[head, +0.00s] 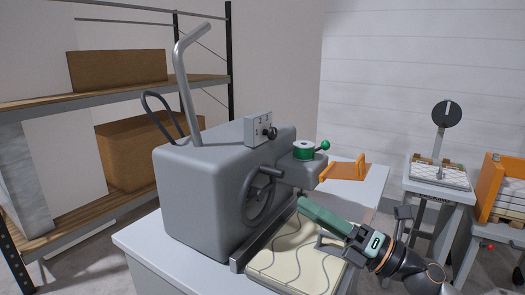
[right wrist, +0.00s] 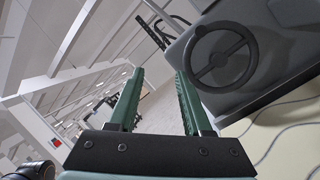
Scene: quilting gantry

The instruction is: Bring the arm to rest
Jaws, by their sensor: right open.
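My right gripper (head: 310,220) is at the lower right of the head view, above a cream quilted panel (head: 290,262) with dark wavy lines. Its green fingers point left toward the grey machine. In the right wrist view the two fingers of the right gripper (right wrist: 160,78) stand apart with nothing between them. I cannot tell its exact height above the panel. My right arm comes in from the lower right. My left arm and gripper are not in view.
The large grey machine (head: 205,185) with a handwheel (head: 262,200) stands close beside the gripper on a white table (head: 150,245). An orange tray (head: 342,171) lies behind. A small stand (head: 440,180) and an orange crate (head: 490,195) are at right. Shelves (head: 120,95) hold boxes at left.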

